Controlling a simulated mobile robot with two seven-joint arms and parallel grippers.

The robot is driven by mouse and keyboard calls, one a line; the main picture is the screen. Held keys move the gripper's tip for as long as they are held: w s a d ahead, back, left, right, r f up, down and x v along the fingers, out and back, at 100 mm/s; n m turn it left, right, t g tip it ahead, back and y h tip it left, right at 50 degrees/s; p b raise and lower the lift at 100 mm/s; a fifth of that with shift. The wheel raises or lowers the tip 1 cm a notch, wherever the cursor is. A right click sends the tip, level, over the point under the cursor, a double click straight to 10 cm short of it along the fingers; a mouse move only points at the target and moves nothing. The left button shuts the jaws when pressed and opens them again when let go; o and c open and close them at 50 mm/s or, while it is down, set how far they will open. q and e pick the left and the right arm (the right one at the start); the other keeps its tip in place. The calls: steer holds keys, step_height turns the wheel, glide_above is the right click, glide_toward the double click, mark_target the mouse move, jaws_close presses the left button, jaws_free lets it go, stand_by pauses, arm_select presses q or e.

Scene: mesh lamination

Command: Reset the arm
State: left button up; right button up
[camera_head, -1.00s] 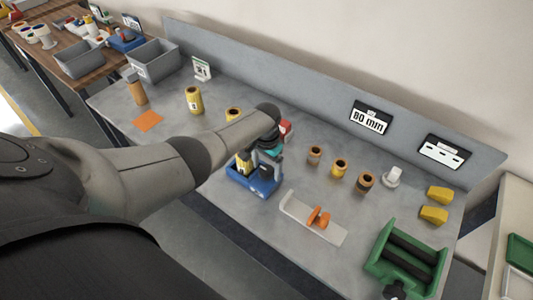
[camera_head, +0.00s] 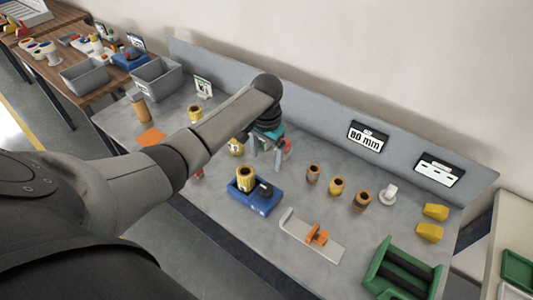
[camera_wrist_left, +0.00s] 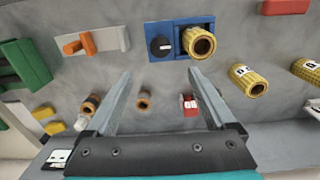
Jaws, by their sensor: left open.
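My left arm reaches in from the left, and my left gripper (camera_head: 266,160) is raised above the grey table (camera_head: 215,215), open and empty. In the left wrist view its two fingers (camera_wrist_left: 160,76) are spread wide with nothing between them. A yellow mesh roll (camera_head: 246,179) stands in the blue fixture (camera_head: 265,206), just in front of the gripper and apart from it. The roll (camera_wrist_left: 201,45) and the fixture (camera_wrist_left: 180,28) with its black knob also show in the left wrist view, beyond the fingertips. My right gripper is out of view.
A yellow roll (camera_head: 195,113) stands farther left, and another is partly hidden by my arm. Three small rolls (camera_head: 337,187) stand to the right. A white stand with an orange clamp (camera_head: 317,235) and a green roller device (camera_head: 378,265) sit nearer. A low back panel (camera_head: 310,108) edges the table.

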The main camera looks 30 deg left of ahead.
arm_select(q)
steer(key=shift+r, duration=0.1)
stand_by(0.4)
steer(key=s+d+f+m+t, duration=0.2)
steer(key=s+d+f, duration=0.3)
steer(key=s+d, duration=0.7)
steer(key=s+r+n+t, duration=0.15)
steer(key=s+r, duration=0.45)
steer(key=s, duration=0.6)
step_height(320, 180, down, 31)
steer(key=s+g+b, duration=0.1)
steer(key=s+b, duration=0.1)
steer(key=b, duration=0.8)
steer(key=s+a+f+b, duration=0.1)
steer(key=s+f+b, duration=0.4)
steer(key=f, duration=0.7)
steer(key=s+a+f+g+b, duration=0.1)
steer(key=s+f+b, duration=0.4)
steer(key=s+f, duration=0.5)
step_height(320, 180, down, 3)
steer(key=shift+s+a+m, duration=0.2)
steer(key=shift+a+m, duration=0.25)
steer(key=shift+a, duration=0.25)
